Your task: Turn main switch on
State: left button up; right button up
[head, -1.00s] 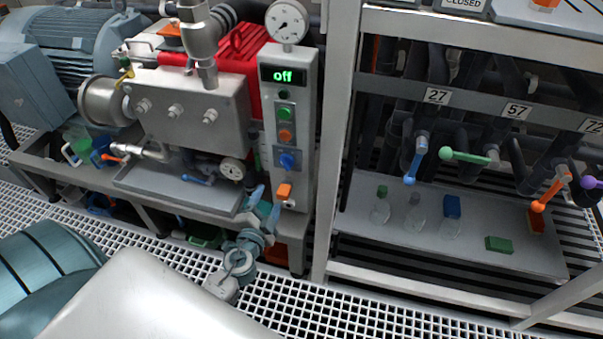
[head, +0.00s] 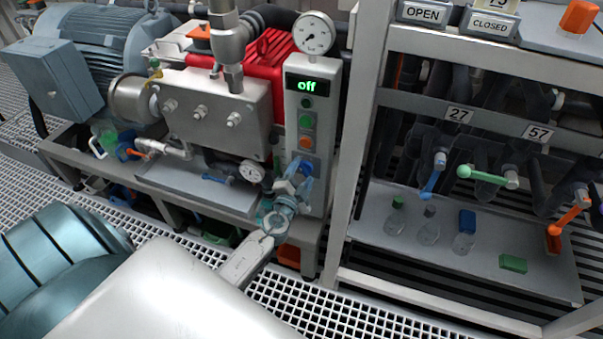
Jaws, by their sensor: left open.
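A grey control panel (head: 324,120) stands at the picture's centre, with a display (head: 307,86) reading "off" in green. Below it are a green button (head: 305,121), an orange button (head: 305,143) and a blue rotary knob (head: 303,166). I cannot tell from labels which one is the main switch. My left gripper (head: 296,181) is open and empty at the panel's lower part, its fingertips at or just below the blue knob. They partly cover the knob; contact cannot be told. The panel's small orange part below the knob is hidden behind the gripper. My right gripper is not in view.
A pressure gauge (head: 314,34) tops the panel. A steel pump block (head: 215,112) and a red housing (head: 276,68) stand left of it. On the right, a rack post (head: 364,130) and valves with coloured handles (head: 482,173) stand close by.

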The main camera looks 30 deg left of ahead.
pick_arm(q)
jog(key=c, duration=1)
